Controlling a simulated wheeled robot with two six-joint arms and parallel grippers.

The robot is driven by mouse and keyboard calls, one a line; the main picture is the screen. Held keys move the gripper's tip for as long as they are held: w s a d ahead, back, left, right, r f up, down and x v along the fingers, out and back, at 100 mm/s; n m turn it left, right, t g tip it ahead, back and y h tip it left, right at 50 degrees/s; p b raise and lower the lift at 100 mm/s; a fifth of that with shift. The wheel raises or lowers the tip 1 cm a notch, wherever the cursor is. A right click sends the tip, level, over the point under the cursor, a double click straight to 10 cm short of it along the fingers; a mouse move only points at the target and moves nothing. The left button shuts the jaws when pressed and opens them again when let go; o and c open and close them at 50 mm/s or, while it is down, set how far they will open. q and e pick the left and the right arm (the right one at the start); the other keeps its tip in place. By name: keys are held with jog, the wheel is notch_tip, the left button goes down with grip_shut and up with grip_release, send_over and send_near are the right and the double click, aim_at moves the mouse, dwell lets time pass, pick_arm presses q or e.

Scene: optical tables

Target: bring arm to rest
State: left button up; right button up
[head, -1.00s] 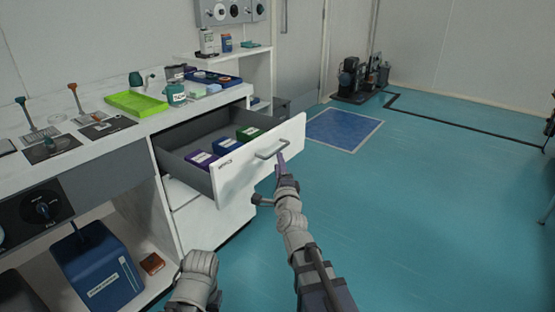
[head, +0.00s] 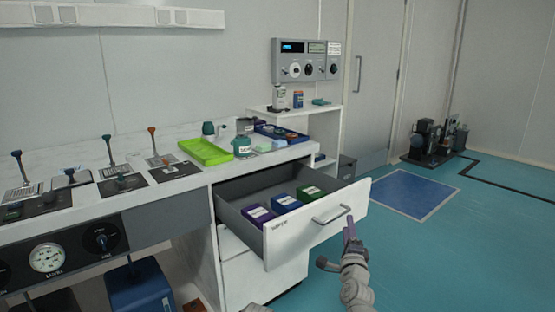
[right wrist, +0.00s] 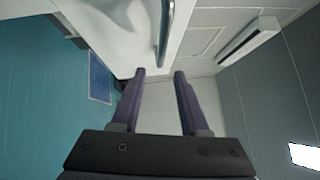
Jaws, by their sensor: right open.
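My right gripper (head: 350,228) is open and empty. In the head view it is just below the right end of the drawer handle (head: 332,214). In the right wrist view its two purple fingers (right wrist: 160,75) are spread with nothing between them. The handle (right wrist: 165,35) lies beyond the fingertips there, and a gap shows. The white drawer (head: 300,236) stands open and holds purple, blue and green boxes. Only a small piece of my left arm shows at the bottom edge of the head view; its gripper is out of view.
The bench top (head: 150,178) carries a green tray (head: 206,152), a teal-lidded jar (head: 242,146) and several small instruments. The open drawer juts into the room near my right arm. The teal floor (head: 450,250) to the right is clear, with a blue mat (head: 405,193).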

jog(key=s+a+f+n+g+y, duration=0.2)
jog(key=a+f+n+g+y, duration=0.15)
jog(key=f+n, duration=0.4)
jog(key=s+a+f+n+g+y, duration=0.2)
jog(key=s+a+f+n+g, duration=0.1)
jog(key=f+n+g, duration=0.4)
jog(key=s+d+f+n+g+h, duration=0.3)
jog(key=s+f+n+g, duration=0.45)
jog(key=s, duration=0.85)
pick_arm(q)
notch_tip(320, 180, up, 38)
jog(key=p, duration=3.8)
jog(key=shift+w+d, duration=0.2)
jog(key=shift+d, duration=0.15)
pick_arm(e)
jog(key=s+a+r+n, duration=0.1)
jog(key=s+a+r, duration=0.1)
jog(key=r, duration=0.9)
jog(key=s+a+r+n+g, duration=0.1)
jog(key=a+r, duration=0.4)
jog(key=r, duration=0.7)
jog(key=s+a+r+n, duration=0.1)
jog(key=s+a+r, duration=0.2)
jog(key=r, duration=0.9)
jog(key=shift+s+a+g+h, duration=0.3)
jog(key=shift+a+h, duration=0.15)
jog(key=shift+a, duration=0.1)
